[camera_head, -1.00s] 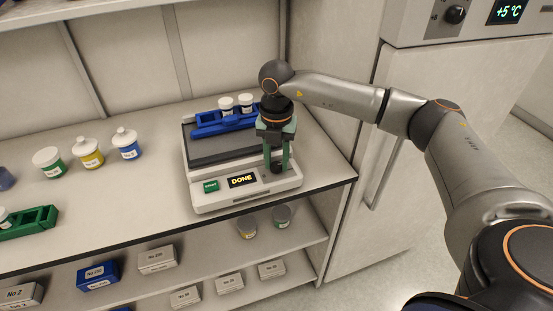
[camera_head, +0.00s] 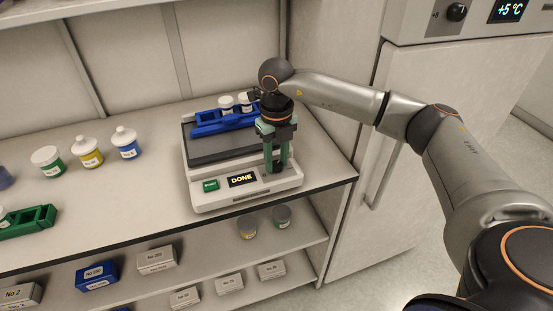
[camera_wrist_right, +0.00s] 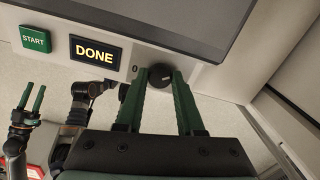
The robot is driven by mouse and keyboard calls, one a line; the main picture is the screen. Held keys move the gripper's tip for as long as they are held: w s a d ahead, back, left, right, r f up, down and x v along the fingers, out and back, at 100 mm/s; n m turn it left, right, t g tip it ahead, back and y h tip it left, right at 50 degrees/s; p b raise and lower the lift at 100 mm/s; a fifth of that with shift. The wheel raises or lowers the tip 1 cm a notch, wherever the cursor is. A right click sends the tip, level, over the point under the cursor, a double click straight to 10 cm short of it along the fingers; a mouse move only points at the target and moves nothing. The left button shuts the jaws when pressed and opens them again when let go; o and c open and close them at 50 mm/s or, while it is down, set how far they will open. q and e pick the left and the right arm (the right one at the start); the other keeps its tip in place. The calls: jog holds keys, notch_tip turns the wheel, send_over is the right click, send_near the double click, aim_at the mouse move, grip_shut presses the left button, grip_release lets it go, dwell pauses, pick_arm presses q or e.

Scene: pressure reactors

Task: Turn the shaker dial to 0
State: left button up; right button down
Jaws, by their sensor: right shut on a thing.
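The shaker (camera_head: 220,195) is a white unit with a grey top plate on the bench. Its front panel has a green START button (camera_head: 211,185) and a display reading DONE (camera_head: 242,180). My right gripper (camera_head: 277,166) points down over the panel's right part. In the right wrist view its two green fingers (camera_wrist_right: 160,80) are shut on the black dial (camera_wrist_right: 160,72), one on each side. A small mark resembling 0 (camera_wrist_right: 136,68) is left of the dial. The dial's pointer is not readable. My left gripper (camera_wrist_right: 30,98) shows in the wrist view, fingers apart and empty.
A blue rack (camera_head: 215,128) with white-capped jars sits on the shaker's plate. Several lidded jars (camera_head: 87,152) and a green rack (camera_head: 28,222) stand left on the bench. A shelf with boxes is below; a fridge (camera_head: 420,130) is right.

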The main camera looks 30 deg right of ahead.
jog(key=n, duration=0.4)
jog(key=shift+n, duration=0.3)
jog(key=n+b, duration=0.1)
jog(key=n, duration=0.2)
jog(key=shift+n, duration=0.3)
jog(key=n, duration=0.2)
jog(key=shift+n, duration=0.4)
jog(key=n, duration=0.4)
jog(key=shift+b, duration=0.4)
jog(key=n, duration=0.4)
jog(key=n+b, duration=0.1)
jog(key=n, duration=0.3)
jog(key=shift+n, duration=0.3)
jog(key=n, duration=0.5)
pick_arm(q)
jog(key=shift+w+d+f+b, duration=0.15)
jog(key=shift+w+d+f, duration=0.1)
jog(key=shift+d+f, duration=0.25)
jog(key=shift+w+d+f+b, duration=0.15)
jog(key=shift+w+d+f, duration=0.1)
jog(key=shift+f, duration=0.35)
pick_arm(e)
jog(key=shift+n, duration=1.2)
